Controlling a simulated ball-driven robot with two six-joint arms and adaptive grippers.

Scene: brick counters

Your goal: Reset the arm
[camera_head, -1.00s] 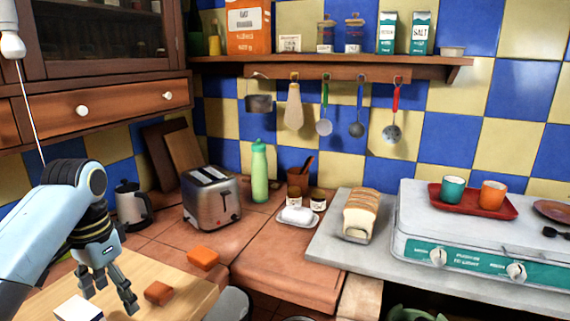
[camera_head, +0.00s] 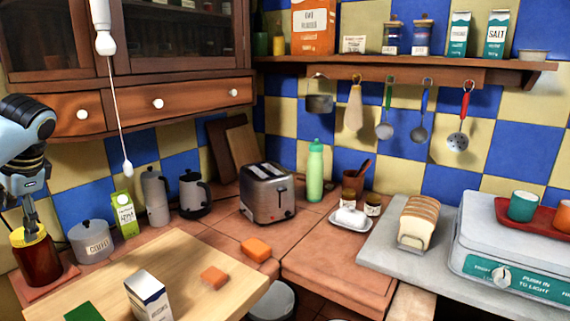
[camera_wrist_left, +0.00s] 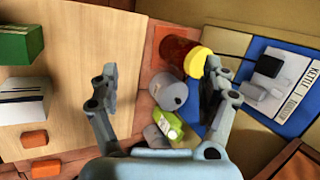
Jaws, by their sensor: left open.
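My left arm comes in at the left edge of the head view. Its left gripper (camera_head: 30,212) points down and overlaps the yellow lid of a dark red jar (camera_head: 38,262) in that view; whether it touches the lid I cannot tell. In the left wrist view the left gripper (camera_wrist_left: 160,72) has its two fingers spread wide with nothing held between them. My right gripper is in neither view.
A wooden board (camera_head: 190,262) holds a white box (camera_head: 150,297), a green block (camera_head: 84,312) and an orange block (camera_head: 214,277). A coffee canister (camera_head: 92,243), a green-and-white carton (camera_head: 125,215) and a toaster (camera_head: 268,193) stand behind. A light pull (camera_head: 127,168) hangs above.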

